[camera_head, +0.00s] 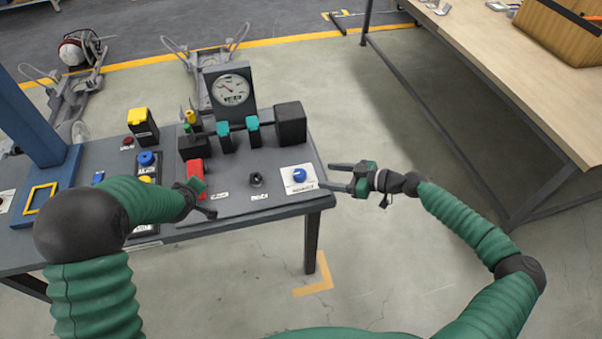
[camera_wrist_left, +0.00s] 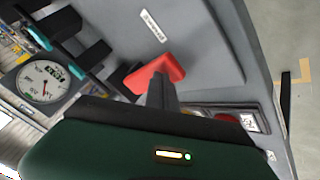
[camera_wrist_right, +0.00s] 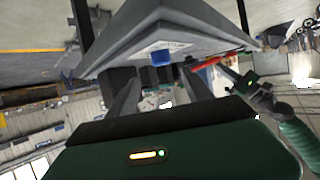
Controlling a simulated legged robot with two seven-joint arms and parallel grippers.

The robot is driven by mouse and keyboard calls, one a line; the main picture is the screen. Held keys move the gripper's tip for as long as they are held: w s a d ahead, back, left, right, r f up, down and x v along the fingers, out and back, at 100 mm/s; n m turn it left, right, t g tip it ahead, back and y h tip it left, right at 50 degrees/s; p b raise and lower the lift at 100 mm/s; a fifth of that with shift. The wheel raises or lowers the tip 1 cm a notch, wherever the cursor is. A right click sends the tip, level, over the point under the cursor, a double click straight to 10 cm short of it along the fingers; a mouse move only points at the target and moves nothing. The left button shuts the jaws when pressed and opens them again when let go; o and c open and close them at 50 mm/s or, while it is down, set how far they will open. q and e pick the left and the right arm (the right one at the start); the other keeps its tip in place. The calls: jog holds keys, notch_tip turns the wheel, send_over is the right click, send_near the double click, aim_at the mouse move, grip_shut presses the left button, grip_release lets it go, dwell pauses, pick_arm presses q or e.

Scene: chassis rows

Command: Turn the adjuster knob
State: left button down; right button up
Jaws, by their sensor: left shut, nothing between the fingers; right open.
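A round blue knob (camera_head: 299,174) sits on a white labelled plate (camera_head: 298,188) at the right front corner of the grey bench; its label is too small to read surely. A small black knob (camera_head: 256,180) stands to its left. My right gripper (camera_head: 328,176) is open and empty just right of the blue knob, apart from it. In the right wrist view the blue knob (camera_wrist_right: 162,57) shows ahead, between the lines of the two fingers. My left gripper (camera_head: 208,211) is shut and empty near the red lever (camera_head: 195,172), which also shows in the left wrist view (camera_wrist_left: 155,73).
The bench (camera_head: 235,208) carries a dial gauge (camera_head: 230,90), teal-topped clamps (camera_head: 253,124), a black box (camera_head: 290,124) and a yellow-topped block (camera_head: 142,122). A blue post (camera_head: 30,120) stands at left. A wooden table (camera_head: 500,60) is at upper right. Open floor lies between.

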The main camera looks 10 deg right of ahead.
aim_at(304, 173)
jog(key=x, duration=1.1)
jog(key=shift+a+f, duration=0.15)
grip_shut()
